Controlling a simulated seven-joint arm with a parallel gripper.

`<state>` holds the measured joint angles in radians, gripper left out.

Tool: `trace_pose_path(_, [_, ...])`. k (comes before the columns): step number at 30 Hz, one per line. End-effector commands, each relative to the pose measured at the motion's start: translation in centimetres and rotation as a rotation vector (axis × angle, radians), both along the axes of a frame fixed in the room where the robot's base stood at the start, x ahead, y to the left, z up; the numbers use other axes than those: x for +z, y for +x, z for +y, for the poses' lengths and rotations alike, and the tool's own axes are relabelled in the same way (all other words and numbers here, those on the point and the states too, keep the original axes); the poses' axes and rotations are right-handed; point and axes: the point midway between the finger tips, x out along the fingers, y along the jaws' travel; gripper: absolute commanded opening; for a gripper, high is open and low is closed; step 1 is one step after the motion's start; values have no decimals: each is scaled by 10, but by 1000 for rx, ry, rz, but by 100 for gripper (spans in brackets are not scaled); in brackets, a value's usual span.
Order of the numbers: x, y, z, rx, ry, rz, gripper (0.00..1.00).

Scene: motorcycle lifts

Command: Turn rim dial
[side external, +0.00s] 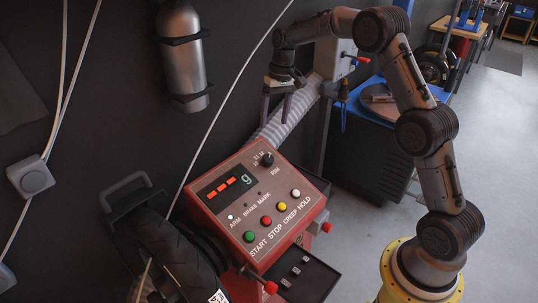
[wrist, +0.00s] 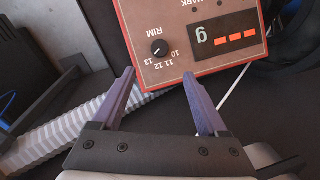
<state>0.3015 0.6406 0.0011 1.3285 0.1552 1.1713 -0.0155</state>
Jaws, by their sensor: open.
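The rim dial is a small round black knob (side external: 267,160) with a white pointer line, at the upper right of the red control panel (side external: 216,168). In the wrist view the dial (wrist: 159,48) appears upside down beside the numbers 10 to 13 and the word RIM. Its pointer line slants toward the 13 end. My gripper (side external: 276,112) is open, with its purple fingers pointing down above and behind the panel's top edge. In the wrist view the fingertips (wrist: 159,73) lie either side of the dial's line of sight, apart from it. Nothing is between them.
The panel carries a red-digit display (side external: 229,185) and green, red, yellow and white buttons (side external: 266,221). A tyre (side external: 170,250) stands left of it. A grey corrugated hose (side external: 290,118) runs behind the gripper. A silver cylinder (side external: 182,55) hangs on the wall.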

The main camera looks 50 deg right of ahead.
Motion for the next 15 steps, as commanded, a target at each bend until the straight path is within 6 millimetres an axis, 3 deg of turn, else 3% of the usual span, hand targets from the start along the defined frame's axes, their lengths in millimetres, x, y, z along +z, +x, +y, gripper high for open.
trace_pose_path(5, [-22,0,3,-1,1,2,76])
trace_pose_path(15, [-87,3,12,0,1,4,76])
